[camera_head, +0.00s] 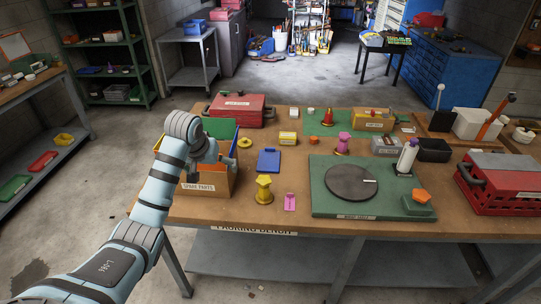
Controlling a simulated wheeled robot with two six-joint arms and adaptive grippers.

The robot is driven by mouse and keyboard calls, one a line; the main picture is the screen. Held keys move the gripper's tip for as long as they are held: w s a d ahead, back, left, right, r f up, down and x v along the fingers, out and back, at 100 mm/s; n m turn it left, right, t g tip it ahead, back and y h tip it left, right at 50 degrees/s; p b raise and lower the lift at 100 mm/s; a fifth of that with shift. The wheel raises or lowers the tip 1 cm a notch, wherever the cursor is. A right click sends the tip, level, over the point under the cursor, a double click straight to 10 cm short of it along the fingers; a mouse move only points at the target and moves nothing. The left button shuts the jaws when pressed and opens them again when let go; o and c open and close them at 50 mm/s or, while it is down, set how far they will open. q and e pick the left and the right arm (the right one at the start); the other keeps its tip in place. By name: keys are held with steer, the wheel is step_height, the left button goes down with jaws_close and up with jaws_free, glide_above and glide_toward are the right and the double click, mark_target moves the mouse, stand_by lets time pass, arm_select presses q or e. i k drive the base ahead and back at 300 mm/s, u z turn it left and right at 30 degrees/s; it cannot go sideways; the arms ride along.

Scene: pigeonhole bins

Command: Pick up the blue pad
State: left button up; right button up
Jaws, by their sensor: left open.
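The blue pad (268,161) lies flat on the wooden bench, just right of the spare parts box (205,187). My left gripper (193,175) is over the spare parts box, to the left of the pad and apart from it. It is open, and its fingers are small and partly hidden by my own arm. I cannot tell whether anything lies between the fingers. My right gripper is not in view.
A yellow peg (264,189) and a pink tag (290,202) are in front of the pad. A yellow block (288,138) sits behind it. A green board (330,204) with a dark disc is to the right. A red toolbox (237,110) stands behind.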

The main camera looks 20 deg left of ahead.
mark_target(269, 160)
steer(key=i, duration=1.35)
